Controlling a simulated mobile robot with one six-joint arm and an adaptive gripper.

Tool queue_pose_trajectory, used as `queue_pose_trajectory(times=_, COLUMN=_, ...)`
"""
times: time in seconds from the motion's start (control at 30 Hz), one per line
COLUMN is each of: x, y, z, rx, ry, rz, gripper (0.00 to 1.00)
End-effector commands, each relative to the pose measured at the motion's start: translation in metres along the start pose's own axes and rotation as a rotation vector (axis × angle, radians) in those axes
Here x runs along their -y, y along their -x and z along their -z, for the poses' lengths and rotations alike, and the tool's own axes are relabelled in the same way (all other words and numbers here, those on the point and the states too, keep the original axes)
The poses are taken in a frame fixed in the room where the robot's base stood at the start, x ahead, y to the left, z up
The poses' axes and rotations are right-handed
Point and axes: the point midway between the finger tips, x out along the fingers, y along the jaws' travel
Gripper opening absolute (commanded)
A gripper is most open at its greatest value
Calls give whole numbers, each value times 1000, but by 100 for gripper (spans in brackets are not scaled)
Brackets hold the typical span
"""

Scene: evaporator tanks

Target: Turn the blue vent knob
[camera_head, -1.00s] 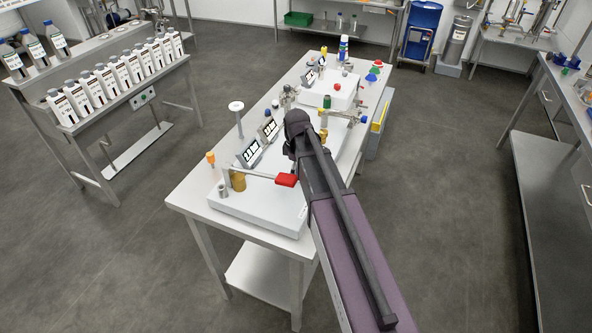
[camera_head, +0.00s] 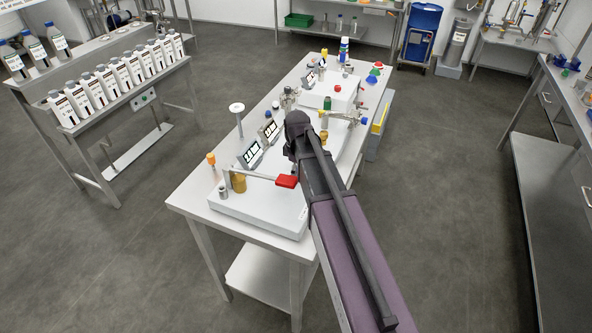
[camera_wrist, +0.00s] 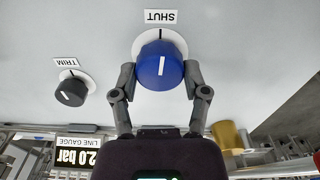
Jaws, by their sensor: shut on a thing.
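The blue vent knob (camera_wrist: 159,70) shows in the wrist view on a pale panel, with a white line on its face. A label reading "SHUT" (camera_wrist: 161,17) shows upside down beside it, with a dark mark between label and knob. The knob's white line points nearly at that mark, leaning slightly. My gripper (camera_wrist: 160,77) is shut on the knob, one finger on each side. In the head view my arm hides the knob and my fingertips.
A black TRIM knob (camera_wrist: 70,90) sits left of the blue knob. A line gauge (camera_wrist: 77,156) reads 2.0 bar. In the head view, a red-handled lever (camera_head: 287,181) and gauge displays (camera_head: 250,154) stand on the white bench unit, close to my arm.

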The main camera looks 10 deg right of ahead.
Motion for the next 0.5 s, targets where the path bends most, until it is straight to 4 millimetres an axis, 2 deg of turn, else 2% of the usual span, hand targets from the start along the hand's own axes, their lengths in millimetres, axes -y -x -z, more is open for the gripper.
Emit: queue_pose_trajectory(times=0.5, x=-2, y=0, z=0, rx=-1, ry=-406, rz=-4, gripper=12)
